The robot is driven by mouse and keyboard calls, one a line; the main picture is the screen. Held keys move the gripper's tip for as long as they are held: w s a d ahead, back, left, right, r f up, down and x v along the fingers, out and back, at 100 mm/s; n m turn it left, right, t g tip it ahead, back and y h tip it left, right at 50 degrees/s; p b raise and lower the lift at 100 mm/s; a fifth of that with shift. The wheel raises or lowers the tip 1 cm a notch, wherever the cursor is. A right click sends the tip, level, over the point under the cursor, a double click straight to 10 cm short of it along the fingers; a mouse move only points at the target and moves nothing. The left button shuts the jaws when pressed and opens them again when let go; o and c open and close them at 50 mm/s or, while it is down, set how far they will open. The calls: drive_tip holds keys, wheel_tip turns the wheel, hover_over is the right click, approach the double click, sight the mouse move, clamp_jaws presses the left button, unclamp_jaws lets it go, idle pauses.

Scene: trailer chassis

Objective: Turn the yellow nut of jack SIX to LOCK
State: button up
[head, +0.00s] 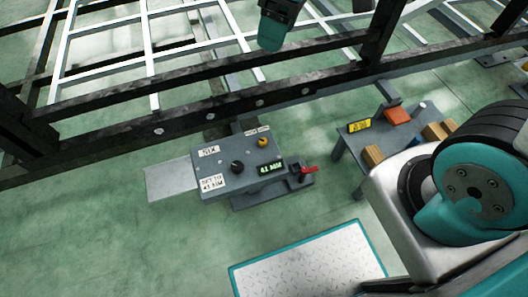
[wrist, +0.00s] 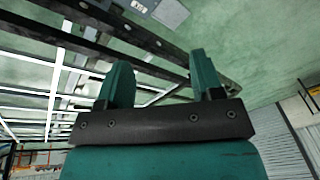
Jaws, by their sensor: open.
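The jack SIX (head: 222,181) is a grey box below the dark chassis beam, with a "SIX" label on its top. Its yellow nut (head: 263,143) sits at the upper right of the box top, below two small white labels (head: 257,130) too small to read surely. A black knob (head: 237,167) and a dark display (head: 270,169) are on the same box. My gripper (wrist: 160,80) is open and empty in the wrist view, its two teal fingers apart. Its teal end also shows at the top of the head view (head: 274,32), above the beam and apart from the nut.
A red lever (head: 307,170) sticks out at the jack's right. A small grey table (head: 352,143) with an orange block (head: 398,116) and wooden pieces stands to the right. The dark chassis beam (head: 200,113) runs behind the jack. A metal plate (head: 305,265) lies in front.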

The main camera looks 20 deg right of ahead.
drive_tip(key=w+d+f+n+b, duration=0.1)
drive_tip(key=w+f+b, duration=0.2)
drive_tip(key=f+b, duration=0.3)
drive_tip(key=w+f+n+h+b, duration=0.1)
drive_tip(key=w+f+b, duration=0.25)
drive_tip(key=f, duration=0.55)
drive_tip(key=w+d+f+b, duration=0.1)
drive_tip(key=w+f+b, duration=0.25)
drive_tip(key=f, duration=0.35)
drive_tip(key=n+h+b, duration=0.2)
drive_tip(key=n+b, duration=0.1)
drive_tip(key=b, duration=0.9)
hover_over(265, 141)
wheel_tip(265, 141, down, 19)
wheel_tip(265, 141, down, 18)
drive_tip(key=b, duration=0.9)
drive_tip(key=shift+w+r, duration=0.1)
drive_tip(key=shift+w, duration=0.05)
drive_tip(key=c, duration=0.9)
drive_tip(key=shift+c, duration=0.2)
